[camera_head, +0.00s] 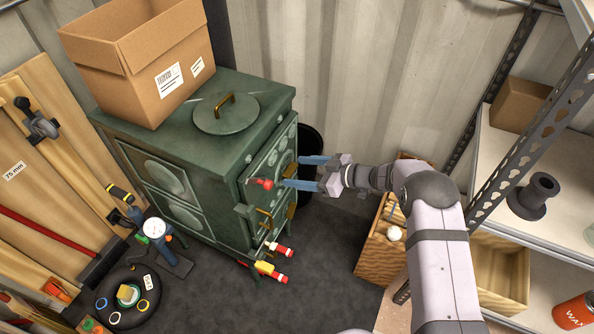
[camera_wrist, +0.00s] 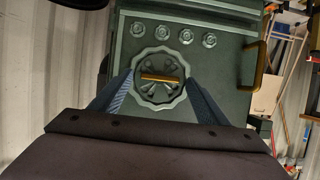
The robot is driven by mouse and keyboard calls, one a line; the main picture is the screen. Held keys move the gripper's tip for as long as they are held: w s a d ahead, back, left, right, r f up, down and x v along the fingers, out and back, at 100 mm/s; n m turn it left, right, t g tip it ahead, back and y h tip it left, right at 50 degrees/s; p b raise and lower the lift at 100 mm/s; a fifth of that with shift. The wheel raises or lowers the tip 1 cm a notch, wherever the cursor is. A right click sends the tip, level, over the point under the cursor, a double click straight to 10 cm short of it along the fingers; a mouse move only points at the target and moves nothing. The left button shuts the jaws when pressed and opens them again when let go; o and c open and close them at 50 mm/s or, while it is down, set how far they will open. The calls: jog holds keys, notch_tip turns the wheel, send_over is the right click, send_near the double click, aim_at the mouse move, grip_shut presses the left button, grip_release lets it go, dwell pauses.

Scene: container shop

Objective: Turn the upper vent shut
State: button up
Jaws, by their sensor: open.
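The green stove (camera_head: 190,180) stands against the wall. The upper vent (camera_wrist: 159,98) is a round, scalloped green disc with slots and a brass tab (camera_wrist: 160,78) across it. The tab lies almost level in the wrist view. In the head view the tab (camera_head: 291,170) shows at the stove's front, partly behind a finger. My gripper (camera_head: 292,172) is open and faces the vent from the right. In the wrist view my gripper's blue fingers (camera_wrist: 159,76) stand on either side of the disc and tab, with nothing between them but the tab. I cannot tell if they touch it.
A cardboard box (camera_head: 140,65) and a round lid (camera_head: 226,113) are on the stove top. A red-handled piece (camera_head: 263,183) sits near the vent. A black bin (camera_head: 311,145) stands behind; a wooden crate (camera_head: 376,252) and shelves (camera_head: 540,150) are to the right.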

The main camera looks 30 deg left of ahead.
jog(key=v, duration=0.6)
dwell(0.5)
